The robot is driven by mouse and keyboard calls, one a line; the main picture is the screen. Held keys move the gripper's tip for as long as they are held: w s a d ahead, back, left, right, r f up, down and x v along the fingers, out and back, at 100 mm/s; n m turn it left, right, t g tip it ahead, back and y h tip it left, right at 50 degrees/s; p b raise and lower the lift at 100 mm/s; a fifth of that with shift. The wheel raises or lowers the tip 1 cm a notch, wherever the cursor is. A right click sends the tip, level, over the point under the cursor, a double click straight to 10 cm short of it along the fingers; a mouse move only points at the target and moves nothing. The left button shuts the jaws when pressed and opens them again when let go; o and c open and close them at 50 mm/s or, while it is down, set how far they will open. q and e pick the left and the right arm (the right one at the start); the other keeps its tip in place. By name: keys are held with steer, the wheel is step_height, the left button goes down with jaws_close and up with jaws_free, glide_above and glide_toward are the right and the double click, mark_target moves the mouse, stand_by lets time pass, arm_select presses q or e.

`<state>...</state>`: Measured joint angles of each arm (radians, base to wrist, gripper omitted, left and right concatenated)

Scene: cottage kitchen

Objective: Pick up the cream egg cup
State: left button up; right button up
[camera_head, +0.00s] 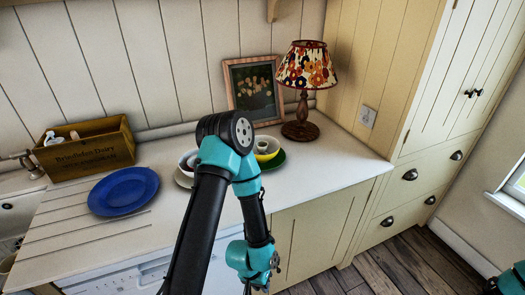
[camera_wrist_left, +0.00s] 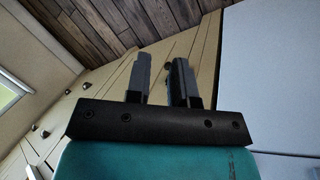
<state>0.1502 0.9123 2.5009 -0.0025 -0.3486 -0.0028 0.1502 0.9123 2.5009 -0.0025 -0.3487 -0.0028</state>
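A small cream cup shape, which looks like the egg cup (camera_head: 261,147), sits in or just behind a yellow bowl (camera_head: 268,156) on a green plate (camera_head: 278,160) on the counter. My left arm hides part of this group, so I cannot tell exactly how the cup rests. My left gripper (camera_head: 274,262) hangs low in front of the counter's edge, well away from the cup. In the left wrist view its two fingers (camera_wrist_left: 160,80) stand apart with nothing between them. My right gripper does not show; only a piece of an arm is at the lower right corner.
A blue plate (camera_head: 123,191) and a wooden dairy crate (camera_head: 84,149) are on the left. A pale saucer (camera_head: 183,180) with a bowl is partly behind my arm. A patterned lamp (camera_head: 303,88) and a framed picture (camera_head: 254,91) stand behind. The counter's right end is clear.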

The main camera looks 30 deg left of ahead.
arm_select(q)
steer(key=o, duration=0.9)
steer(key=shift+w, duration=0.1)
